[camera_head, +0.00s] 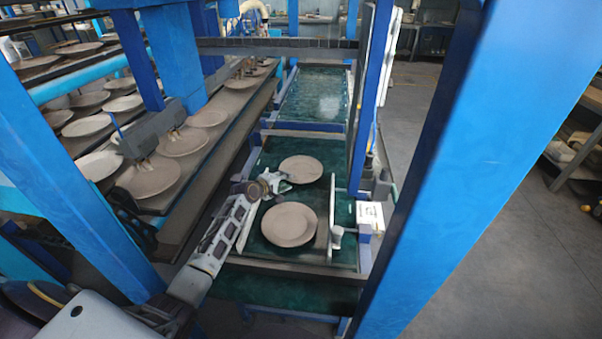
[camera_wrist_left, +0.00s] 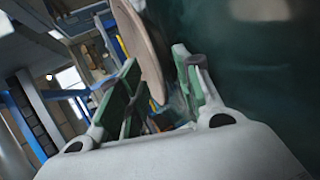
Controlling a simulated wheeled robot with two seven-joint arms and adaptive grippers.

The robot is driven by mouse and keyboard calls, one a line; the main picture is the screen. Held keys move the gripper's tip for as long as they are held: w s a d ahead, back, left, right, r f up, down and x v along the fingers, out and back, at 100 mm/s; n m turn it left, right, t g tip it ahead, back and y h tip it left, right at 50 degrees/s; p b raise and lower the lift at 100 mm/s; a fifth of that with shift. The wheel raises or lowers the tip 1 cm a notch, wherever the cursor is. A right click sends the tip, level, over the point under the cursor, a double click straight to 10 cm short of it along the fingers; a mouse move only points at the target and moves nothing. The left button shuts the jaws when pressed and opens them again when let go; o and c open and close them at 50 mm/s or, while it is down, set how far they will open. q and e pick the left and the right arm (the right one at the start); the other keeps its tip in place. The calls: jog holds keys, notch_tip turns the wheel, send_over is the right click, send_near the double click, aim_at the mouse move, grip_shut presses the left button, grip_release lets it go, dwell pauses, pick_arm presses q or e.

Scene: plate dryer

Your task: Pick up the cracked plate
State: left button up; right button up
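Two round beige plates lie on the green conveyor belt (camera_head: 262,257) in the head view. The far plate (camera_head: 300,169) is just beyond my left gripper, and the near plate (camera_head: 289,224) lies closer to me. I cannot make out a crack on either. My left gripper (camera_head: 278,182) is at the left edge of the far plate. In the left wrist view the gripper (camera_wrist_left: 157,68) has its green-padded fingers apart, with the rim of a plate (camera_wrist_left: 143,42) between or just past the fingertips. Contact cannot be told. My right gripper is not in view.
A rack ledge (camera_head: 215,158) with several plates runs along the left. Blue posts (camera_head: 455,150) stand close on both sides. An upright plate-like guide (camera_head: 331,215) stands at the belt's right side. The belt farther back (camera_head: 313,95) is clear.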

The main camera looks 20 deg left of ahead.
pick_arm(q)
jog(key=shift+w+d+f, duration=0.1)
jog(key=shift+w+f, duration=0.1)
jog(key=shift+w, duration=0.15)
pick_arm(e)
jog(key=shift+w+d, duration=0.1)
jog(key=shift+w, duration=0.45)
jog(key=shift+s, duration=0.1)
pick_arm(q)
jog(key=c, duration=0.7)
grip_shut()
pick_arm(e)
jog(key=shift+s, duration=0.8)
pick_arm(q)
jog(key=shift+r, duration=0.1)
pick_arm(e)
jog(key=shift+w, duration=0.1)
